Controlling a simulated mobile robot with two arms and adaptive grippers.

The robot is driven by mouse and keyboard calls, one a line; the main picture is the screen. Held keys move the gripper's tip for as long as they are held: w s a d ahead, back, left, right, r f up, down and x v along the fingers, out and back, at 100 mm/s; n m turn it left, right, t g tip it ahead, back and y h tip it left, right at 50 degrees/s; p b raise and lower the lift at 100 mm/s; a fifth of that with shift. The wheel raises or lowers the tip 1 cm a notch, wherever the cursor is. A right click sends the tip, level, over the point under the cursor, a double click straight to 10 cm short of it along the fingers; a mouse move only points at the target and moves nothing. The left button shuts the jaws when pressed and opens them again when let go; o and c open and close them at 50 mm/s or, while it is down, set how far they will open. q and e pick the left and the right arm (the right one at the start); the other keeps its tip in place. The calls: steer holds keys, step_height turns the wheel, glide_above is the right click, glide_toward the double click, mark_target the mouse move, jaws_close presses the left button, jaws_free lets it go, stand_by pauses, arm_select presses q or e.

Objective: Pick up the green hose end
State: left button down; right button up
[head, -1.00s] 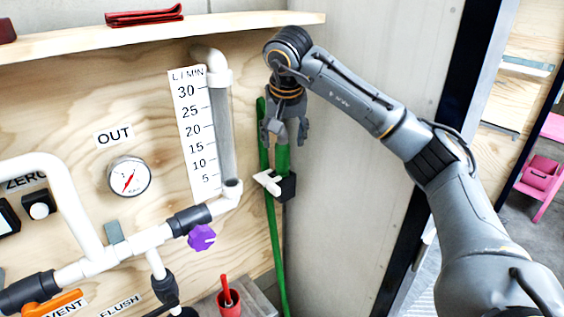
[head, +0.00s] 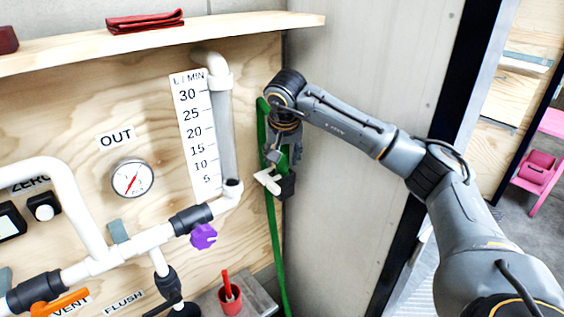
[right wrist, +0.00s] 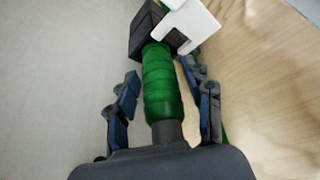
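The green hose end (right wrist: 160,85) is a ribbed green sleeve with a grey tip. It sits at a black clip (right wrist: 143,32) with a white lever in the right wrist view. In the head view the green hose (head: 272,235) hangs down the corner, and the black holder (head: 286,187) shows just below my right gripper. My right gripper (right wrist: 160,95) is open, with one finger on each side of the green sleeve; I see gaps between fingers and sleeve. In the head view the right gripper (head: 283,160) hides most of the hose end. My left gripper is not in view.
A white flow tube (head: 222,130) with a scale stands left of my right gripper. A wooden shelf (head: 230,27) runs above. A purple valve handle (head: 204,236) and a red cup (head: 230,300) are lower left. A grey wall is close on the right.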

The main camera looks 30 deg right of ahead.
jaws_close()
